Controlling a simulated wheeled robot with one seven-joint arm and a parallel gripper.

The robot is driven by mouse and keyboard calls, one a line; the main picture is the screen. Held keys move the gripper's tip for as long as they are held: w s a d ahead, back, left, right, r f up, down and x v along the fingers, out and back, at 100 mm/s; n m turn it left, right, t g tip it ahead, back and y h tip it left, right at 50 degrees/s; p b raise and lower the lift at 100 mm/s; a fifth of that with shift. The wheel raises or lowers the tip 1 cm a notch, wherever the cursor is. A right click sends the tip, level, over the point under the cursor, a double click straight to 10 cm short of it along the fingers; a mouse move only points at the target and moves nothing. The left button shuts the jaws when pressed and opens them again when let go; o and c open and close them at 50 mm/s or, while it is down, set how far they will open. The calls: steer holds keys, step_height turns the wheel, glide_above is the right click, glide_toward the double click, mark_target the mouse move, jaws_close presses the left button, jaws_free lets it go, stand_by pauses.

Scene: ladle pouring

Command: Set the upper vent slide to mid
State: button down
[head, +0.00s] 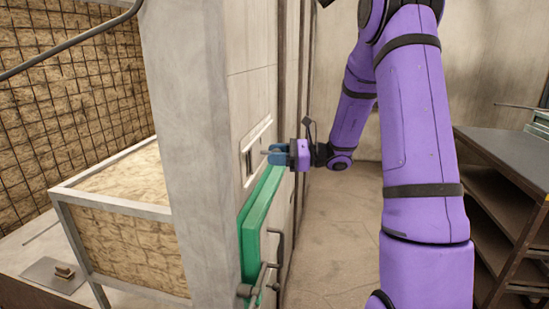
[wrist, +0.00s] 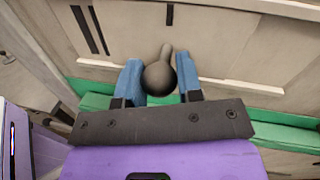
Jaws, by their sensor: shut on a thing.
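The vent slide is a pale framed panel (head: 257,146) on the light wall, above a green door (head: 262,215). Its dark round knob (wrist: 160,78) on a short stem shows in the wrist view. My gripper (head: 268,155) has blue fingers at the slide. In the wrist view my gripper (wrist: 160,80) is shut on the knob, one finger on each side. A single dark mark (wrist: 170,14) is on the panel almost straight above the knob. A pair of dark marks (wrist: 90,30) is farther left. The knob is mostly hidden by the fingers in the head view.
The green door's dark handle (head: 262,287) sticks out below my gripper. A wall post (head: 185,120) stands at the left, with a framed straw-coloured block (head: 125,245) beyond it. A dark shelf rack (head: 510,190) is at the right. The floor between is clear.

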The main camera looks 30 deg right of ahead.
steer(key=c, duration=0.8)
jaws_free()
steer(key=v, duration=1.1)
steer(key=shift+a, duration=0.1)
